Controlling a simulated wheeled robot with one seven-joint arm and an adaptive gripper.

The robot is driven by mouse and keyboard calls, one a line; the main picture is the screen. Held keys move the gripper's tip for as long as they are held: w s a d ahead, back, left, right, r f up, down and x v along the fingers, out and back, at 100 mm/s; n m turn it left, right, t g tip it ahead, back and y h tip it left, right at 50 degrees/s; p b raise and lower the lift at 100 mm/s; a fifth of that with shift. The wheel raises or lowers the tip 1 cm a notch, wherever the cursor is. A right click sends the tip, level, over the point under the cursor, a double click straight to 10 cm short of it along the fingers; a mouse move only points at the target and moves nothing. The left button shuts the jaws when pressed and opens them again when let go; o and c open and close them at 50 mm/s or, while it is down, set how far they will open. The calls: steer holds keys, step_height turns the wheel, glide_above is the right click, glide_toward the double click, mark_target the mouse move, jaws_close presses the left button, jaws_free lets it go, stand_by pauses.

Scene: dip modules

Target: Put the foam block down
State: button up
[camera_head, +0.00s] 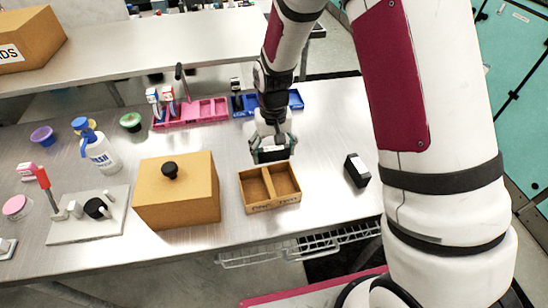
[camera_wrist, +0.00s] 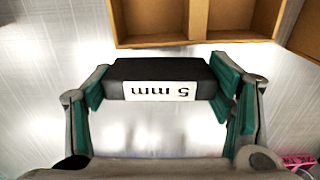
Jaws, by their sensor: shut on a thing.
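My gripper (camera_head: 272,150) is shut on a dark foam block (camera_wrist: 160,72) with a white "5 mm" label. In the wrist view the teal finger pads (camera_wrist: 160,92) press on its two ends. In the head view my gripper is just behind a wooden tray (camera_head: 272,206) with two compartments, which look empty. The tray also shows at the top of the wrist view (camera_wrist: 190,42). I cannot tell how far the block is above the table.
A second black block (camera_head: 357,170) lies right of the tray on the metal table (camera_head: 325,130). A wooden box (camera_head: 178,195) with a black knob stands left of the tray. Pink (camera_head: 195,112) and blue (camera_head: 290,100) racks stand behind. The table between gripper and black block is clear.

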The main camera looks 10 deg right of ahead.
mark_target(274, 160)
steer(key=shift+f, duration=1.55)
steer(key=shift+f, duration=0.1)
steer(key=o, duration=0.9)
steer(key=shift+o, duration=0.2)
